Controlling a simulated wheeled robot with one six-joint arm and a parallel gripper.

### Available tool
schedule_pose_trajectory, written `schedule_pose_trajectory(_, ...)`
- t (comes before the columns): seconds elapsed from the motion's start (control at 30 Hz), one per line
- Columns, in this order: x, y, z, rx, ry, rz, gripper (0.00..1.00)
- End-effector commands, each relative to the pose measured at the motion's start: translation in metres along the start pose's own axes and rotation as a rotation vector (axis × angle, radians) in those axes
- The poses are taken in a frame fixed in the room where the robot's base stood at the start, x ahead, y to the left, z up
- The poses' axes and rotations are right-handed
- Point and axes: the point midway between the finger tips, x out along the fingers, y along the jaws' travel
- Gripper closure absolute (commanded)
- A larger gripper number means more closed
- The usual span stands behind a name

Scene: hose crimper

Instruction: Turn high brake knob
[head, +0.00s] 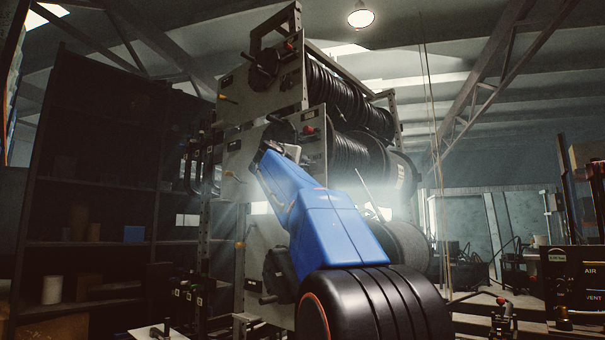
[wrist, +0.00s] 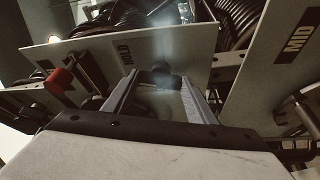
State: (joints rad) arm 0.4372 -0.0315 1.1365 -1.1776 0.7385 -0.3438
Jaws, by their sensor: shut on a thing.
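A tall hose-reel rack (head: 262,94) with pale panels stands ahead. In the head view my gripper (head: 287,151) is up against a panel around the rack's middle height. In the wrist view my gripper (wrist: 161,92) has its two pale fingers closed around a small dark knob (wrist: 161,77). The knob is partly hidden and its turn angle cannot be told. The panel behind it (wrist: 85,55) carries a label that seems to read HOLD. A neighbouring panel at right carries a MID label (wrist: 300,37). I cannot read a label naming the high brake.
A red-capped handle (wrist: 60,80) sticks out left of my fingers in the wrist view. Black hose coils (head: 345,102) fill the rack's right side. Dark shelves (head: 90,243) stand at left. Another red knob (head: 291,45) is on the top panel.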

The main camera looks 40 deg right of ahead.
Motion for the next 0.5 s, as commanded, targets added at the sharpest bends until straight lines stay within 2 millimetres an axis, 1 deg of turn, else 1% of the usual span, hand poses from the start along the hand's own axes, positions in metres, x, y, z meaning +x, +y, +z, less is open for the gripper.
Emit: schedule_pose_trajectory(0.5, 0.001, 0.0023, -0.0014, -0.404, 0.0, -0.171, 0.71)
